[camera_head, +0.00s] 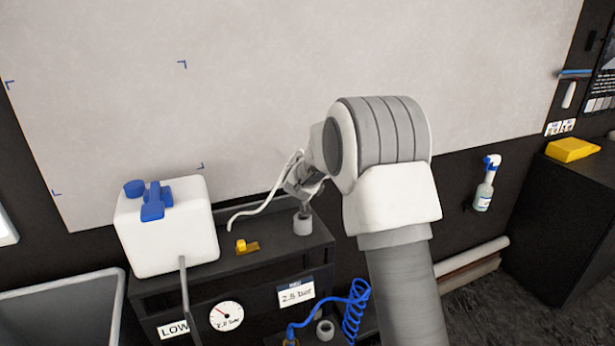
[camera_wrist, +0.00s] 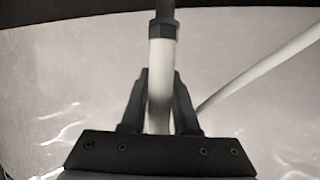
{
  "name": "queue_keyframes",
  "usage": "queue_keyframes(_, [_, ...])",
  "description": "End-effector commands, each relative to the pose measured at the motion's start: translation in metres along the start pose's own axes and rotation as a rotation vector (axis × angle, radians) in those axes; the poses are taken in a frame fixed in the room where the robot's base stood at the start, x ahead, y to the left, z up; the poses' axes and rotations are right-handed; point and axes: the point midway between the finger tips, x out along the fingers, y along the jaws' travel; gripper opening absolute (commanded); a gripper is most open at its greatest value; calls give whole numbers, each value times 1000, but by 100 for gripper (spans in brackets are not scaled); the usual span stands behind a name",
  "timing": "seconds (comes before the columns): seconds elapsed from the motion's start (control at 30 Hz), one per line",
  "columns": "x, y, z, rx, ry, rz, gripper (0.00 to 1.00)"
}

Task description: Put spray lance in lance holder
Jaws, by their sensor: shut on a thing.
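My gripper (camera_head: 303,187) is above the right end of the dark cart top, partly hidden by my wrist. In the wrist view its two dark fingers (camera_wrist: 160,85) are shut on the spray lance (camera_wrist: 161,55), a pale tube with a dark collar. A white curved hose or tube (camera_head: 262,208) runs from beside the gripper down to the left; a pale tube also shows at right in the wrist view (camera_wrist: 255,70). A short grey cup (camera_head: 303,224), which looks like the lance holder, stands upright directly below the gripper. A dark piece reaches down to its mouth; how deep it sits I cannot tell.
A white tank (camera_head: 165,235) with blue fittings stands on the cart's left. A small yellow piece (camera_head: 246,246) lies mid-cart. A blue coiled hose (camera_head: 355,310) and another grey ring (camera_head: 325,329) are lower down. A pale wall panel (camera_head: 260,80) rises behind.

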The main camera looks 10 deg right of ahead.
Motion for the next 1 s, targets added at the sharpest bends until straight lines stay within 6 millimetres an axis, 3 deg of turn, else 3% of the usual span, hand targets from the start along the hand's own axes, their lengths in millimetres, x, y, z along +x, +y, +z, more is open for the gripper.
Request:
queue_keyframes(0.03, [3,-2,21,0,-33,-3,0])
queue_keyframes(0.2, [2,-2,20,0,-33,-3,0])
queue_keyframes(0.23, [2,-2,21,0,-34,-3,31])
queue_keyframes(0.4, [2,-2,18,-1,-28,-2,58])
queue_keyframes(0.77, [-1,-1,12,-2,-19,-1,58])
queue_keyframes(1.0, [-30,-2,11,-3,-16,-2,58])
